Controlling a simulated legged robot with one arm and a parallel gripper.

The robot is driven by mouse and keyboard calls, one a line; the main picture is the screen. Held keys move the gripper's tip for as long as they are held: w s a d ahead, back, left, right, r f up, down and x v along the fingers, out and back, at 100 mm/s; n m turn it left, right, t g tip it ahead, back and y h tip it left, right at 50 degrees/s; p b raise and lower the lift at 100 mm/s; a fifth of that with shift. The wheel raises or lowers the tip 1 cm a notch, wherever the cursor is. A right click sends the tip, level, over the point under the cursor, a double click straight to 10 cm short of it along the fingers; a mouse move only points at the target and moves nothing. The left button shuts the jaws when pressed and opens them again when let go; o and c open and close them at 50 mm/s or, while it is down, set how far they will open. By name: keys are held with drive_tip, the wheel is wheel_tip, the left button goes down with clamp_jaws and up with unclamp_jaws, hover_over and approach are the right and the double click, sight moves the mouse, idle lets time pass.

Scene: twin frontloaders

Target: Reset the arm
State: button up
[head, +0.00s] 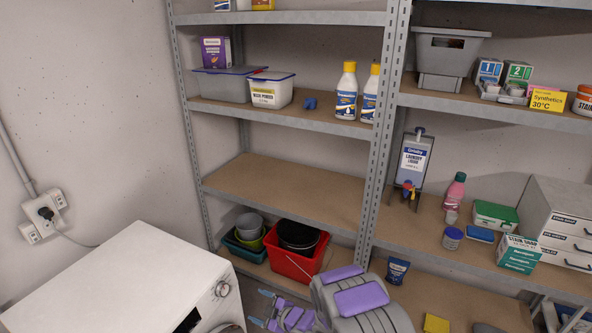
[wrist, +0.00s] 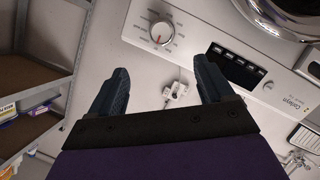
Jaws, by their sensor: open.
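My gripper (wrist: 158,95) is open in the wrist view. Its two dark fingers stand apart with nothing held between them. Behind them is the white front panel of a washing machine (wrist: 150,65), with a round dial (wrist: 161,31) and a dark display (wrist: 240,70). In the head view my purple and grey arm shows at the bottom centre, with the gripper (head: 264,307) low beside the white machine (head: 140,275). I cannot tell the exact gap between the fingers and the machine.
Grey metal shelving (head: 290,190) stands behind, with bottles, tubs and boxes. A red bucket (head: 290,265) sits on its lower shelf, close behind my arm. A wall socket (head: 45,214) with a plug is at the left. The middle shelf at the left is bare.

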drive_tip(key=w+d+r+m+h, duration=0.25)
drive_tip(key=d+r+h, duration=0.35)
drive_tip(key=d, duration=0.5)
drive_tip(key=w+d+r+m+h, duration=0.1)
drive_tip(key=d+r+m+h, duration=0.3)
drive_tip(key=d+r, duration=0.5)
drive_tip(key=s+d+r+m+h, duration=0.3)
drive_tip(key=s+d+r, duration=0.25)
drive_tip(key=d, duration=0.25)
drive_tip(key=s+d+r+m+g, duration=0.1)
drive_tip(key=s+r+m+g, duration=0.1)
drive_tip(key=s, duration=0.7)
drive_tip(key=s+d+r+m+g, duration=0.2)
drive_tip(key=s+r+m, duration=0.1)
drive_tip(key=s, duration=0.7)
drive_tip(key=s+d+r+m+g, duration=0.1)
drive_tip(key=s+r+m+g, duration=0.1)
drive_tip(key=s, duration=0.8)
drive_tip(key=shift+s+d+r+g, duration=0.2)
drive_tip(key=shift+r+g, duration=0.3)
drive_tip(key=shift+r, duration=0.2)
drive_tip(key=s+a+g, duration=0.1)
drive_tip(key=s, duration=0.3)
drive_tip(key=s+a+r+m, duration=0.1)
drive_tip(key=s, duration=0.3)
drive_tip(key=s+a+r+m+g+y, duration=0.1)
drive_tip(key=s, duration=0.4)
drive_tip(key=shift+g, duration=0.3)
